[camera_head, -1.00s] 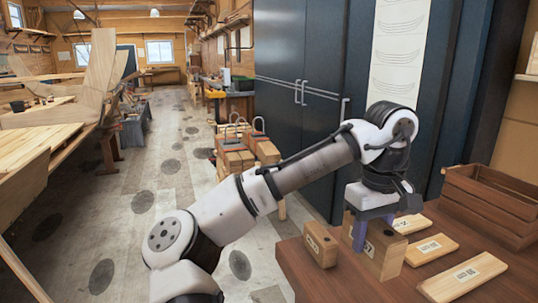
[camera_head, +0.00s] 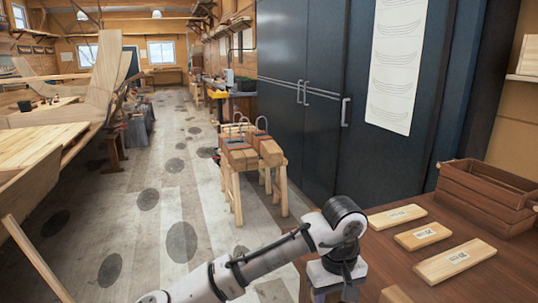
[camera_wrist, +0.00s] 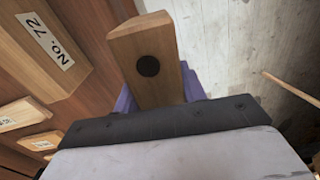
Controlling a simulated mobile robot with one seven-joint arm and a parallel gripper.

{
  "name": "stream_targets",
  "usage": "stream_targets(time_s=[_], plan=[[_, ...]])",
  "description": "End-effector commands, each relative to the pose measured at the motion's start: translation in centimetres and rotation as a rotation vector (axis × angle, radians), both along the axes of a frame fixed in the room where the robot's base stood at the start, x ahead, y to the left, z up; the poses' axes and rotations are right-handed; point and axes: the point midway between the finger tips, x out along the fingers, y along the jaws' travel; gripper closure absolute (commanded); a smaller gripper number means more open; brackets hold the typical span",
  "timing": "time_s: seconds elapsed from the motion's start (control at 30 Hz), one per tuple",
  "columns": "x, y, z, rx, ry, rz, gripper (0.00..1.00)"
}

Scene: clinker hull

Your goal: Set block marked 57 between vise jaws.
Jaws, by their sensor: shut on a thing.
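My gripper (camera_wrist: 160,90) is shut on a wooden block (camera_wrist: 146,52), with a purple finger showing on each side of it in the wrist view. The block's end face has a dark round spot. Its number does not show there. In the head view my gripper (camera_head: 332,292) is at the bottom edge, its fingertips and the held block cut off. Another block, labelled No. 72 (camera_wrist: 45,45), stands at the left in the wrist view, apart from the held one. I cannot make out the vise in either view.
Several flat labelled boards, one of them nearest (camera_head: 455,262), lie on the brown table (camera_head: 385,255). A slatted wooden crate (camera_head: 490,190) stands at its back right. The floor aisle (camera_head: 165,200) left of the table is clear.

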Motion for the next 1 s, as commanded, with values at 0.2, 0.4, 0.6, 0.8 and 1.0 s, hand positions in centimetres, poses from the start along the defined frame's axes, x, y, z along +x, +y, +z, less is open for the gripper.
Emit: stream_targets(time_s=[0.2,0.4,0.6,0.8,1.0], plan=[[0.1,3.1,-9.4,-0.005,0.008,-0.047,0.91],[0.4,6.2,-19.1,-0.006,0.011,-0.101,0.91],[0.8,9.4,-28.8,-0.002,0.006,-0.162,0.91],[1.0,11.5,-35.5,-0.001,0.005,-0.205,0.91],[1.2,13.2,-40.7,0.0,0.004,-0.239,0.91]])
